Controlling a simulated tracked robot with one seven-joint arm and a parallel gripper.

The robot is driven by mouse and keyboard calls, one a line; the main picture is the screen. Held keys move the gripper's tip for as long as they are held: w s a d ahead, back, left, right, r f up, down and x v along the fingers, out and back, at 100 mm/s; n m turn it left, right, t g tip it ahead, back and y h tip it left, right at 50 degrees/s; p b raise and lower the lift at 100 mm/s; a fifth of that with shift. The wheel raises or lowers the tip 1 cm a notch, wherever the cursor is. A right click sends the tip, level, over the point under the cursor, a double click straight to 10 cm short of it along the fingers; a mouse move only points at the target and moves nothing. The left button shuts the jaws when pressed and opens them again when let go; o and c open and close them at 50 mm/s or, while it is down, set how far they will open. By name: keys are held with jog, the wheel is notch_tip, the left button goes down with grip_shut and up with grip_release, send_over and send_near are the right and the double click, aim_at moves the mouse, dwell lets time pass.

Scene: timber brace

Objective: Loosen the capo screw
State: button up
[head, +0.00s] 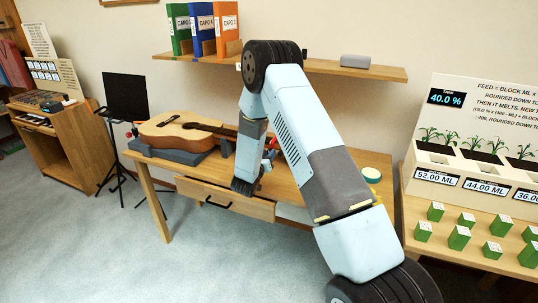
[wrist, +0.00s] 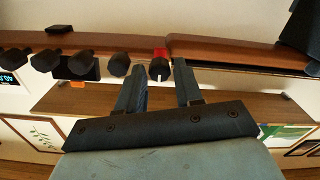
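The acoustic guitar (head: 165,134) lies on a dark grey support on the wooden table, its dark neck running right towards my arm. In the wrist view my gripper (wrist: 156,66) has two spread fingers. A black knob (wrist: 160,70) with a white mark shows between the fingertips, with a red part (wrist: 160,53) just above it; this looks like the capo screw. A gap shows on each side of the knob. I cannot tell how deep it sits between the fingers.
Several similar black knobs (wrist: 120,65) stand in a row left of the fingers, close by. The table drawer (head: 225,198) is below my gripper. A wall shelf (head: 330,67) carries coloured binders (head: 202,28). A planter display (head: 480,150) with green blocks stands right.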

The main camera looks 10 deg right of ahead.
jog(key=shift+w+d, duration=0.3)
jog(key=shift+w, duration=0.1)
grip_shut()
